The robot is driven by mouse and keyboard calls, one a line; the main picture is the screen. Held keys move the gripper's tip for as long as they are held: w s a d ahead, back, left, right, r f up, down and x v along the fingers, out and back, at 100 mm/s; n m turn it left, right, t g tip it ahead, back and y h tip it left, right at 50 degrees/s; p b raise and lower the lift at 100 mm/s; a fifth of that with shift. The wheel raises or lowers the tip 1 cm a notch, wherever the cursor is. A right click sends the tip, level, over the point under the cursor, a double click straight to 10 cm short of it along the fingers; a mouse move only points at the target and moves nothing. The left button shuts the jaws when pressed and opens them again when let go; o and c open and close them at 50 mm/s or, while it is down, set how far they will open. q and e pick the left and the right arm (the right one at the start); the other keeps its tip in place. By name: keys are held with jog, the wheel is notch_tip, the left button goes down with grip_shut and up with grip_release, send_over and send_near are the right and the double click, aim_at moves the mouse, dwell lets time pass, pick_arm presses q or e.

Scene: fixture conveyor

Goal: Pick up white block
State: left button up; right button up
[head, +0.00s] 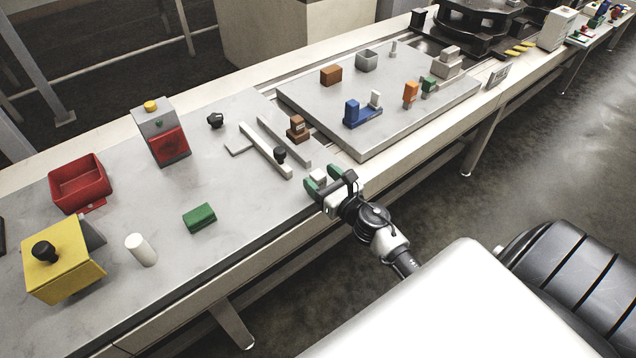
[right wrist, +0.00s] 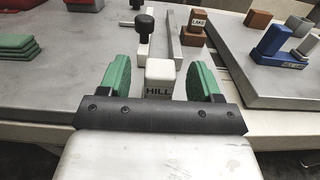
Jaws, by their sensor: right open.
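The white block (head: 318,176) stands near the front edge of the table, between the green-padded fingers of my right gripper (head: 325,186). In the right wrist view the white block (right wrist: 160,78) carries the word HILL. My right gripper (right wrist: 160,85) is open there, with one finger on each side of the block and a visible gap on both sides. The block's lower front is hidden by the gripper's dark crossbar. My left gripper is not in view.
Two pale rails (head: 266,150) with a black knob (head: 280,155) lie just beyond the block. A brown block (head: 297,129) stands by them, and a raised grey plate (head: 350,146) lies right. A green block (head: 200,217) and white cylinder (head: 141,250) stand left, with clear table between.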

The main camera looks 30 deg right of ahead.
jog(key=shift+w, duration=0.95)
jog(key=shift+s, duration=0.1)
jog(key=shift+c, duration=0.3)
jog(key=c, duration=1)
jog(key=shift+r, duration=0.1)
